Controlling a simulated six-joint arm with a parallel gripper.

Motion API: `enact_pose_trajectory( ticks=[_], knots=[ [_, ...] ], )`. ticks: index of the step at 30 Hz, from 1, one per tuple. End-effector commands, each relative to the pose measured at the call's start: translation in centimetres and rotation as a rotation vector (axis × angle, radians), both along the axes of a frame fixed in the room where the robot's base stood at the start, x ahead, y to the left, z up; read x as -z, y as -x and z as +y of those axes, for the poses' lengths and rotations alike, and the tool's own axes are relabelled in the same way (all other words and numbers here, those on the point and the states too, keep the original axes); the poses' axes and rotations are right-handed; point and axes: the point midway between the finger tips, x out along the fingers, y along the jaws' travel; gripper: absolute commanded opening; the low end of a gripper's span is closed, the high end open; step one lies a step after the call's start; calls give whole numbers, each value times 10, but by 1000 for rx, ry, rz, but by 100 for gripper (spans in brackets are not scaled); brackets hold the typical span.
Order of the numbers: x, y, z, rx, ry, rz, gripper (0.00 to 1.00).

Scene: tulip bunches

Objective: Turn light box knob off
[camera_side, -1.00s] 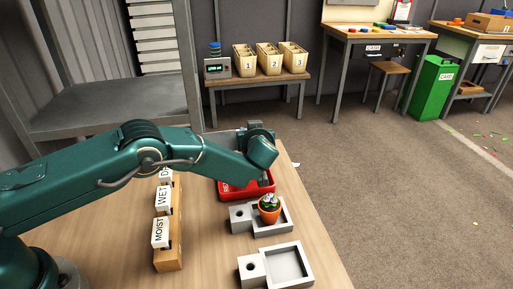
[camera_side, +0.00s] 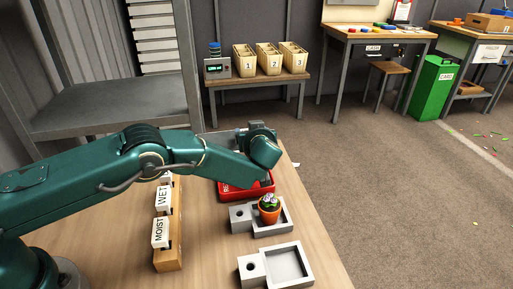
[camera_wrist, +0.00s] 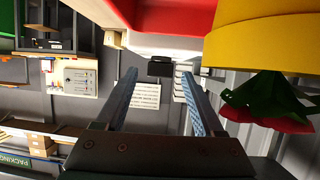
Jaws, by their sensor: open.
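My gripper (camera_wrist: 159,76) is open in the wrist view, with two long fingers apart and nothing held between them. A small black block (camera_wrist: 160,66) shows between the fingertips, below a white surface; I cannot tell whether it is the light box knob. In the side view my gripper's fingers are mostly hidden behind my wrist, above the red tray (camera_side: 232,193). I cannot clearly make out the light box or its knob in the side view.
A wooden sign rack (camera_side: 169,258) stands left. In the wrist view, a yellow object (camera_wrist: 262,35) and red flowers (camera_wrist: 268,120) are close at right.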

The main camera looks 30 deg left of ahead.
Motion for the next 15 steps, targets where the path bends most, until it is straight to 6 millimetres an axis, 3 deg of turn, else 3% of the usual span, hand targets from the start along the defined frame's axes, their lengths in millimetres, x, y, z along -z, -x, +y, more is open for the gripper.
enact_pose_trajectory(
  ticks=[8,15],
  knots=[
    [-13,20,-20,4,-1,-2,70],
    [-61,19,-17,0,2,-7,70]
  ],
)
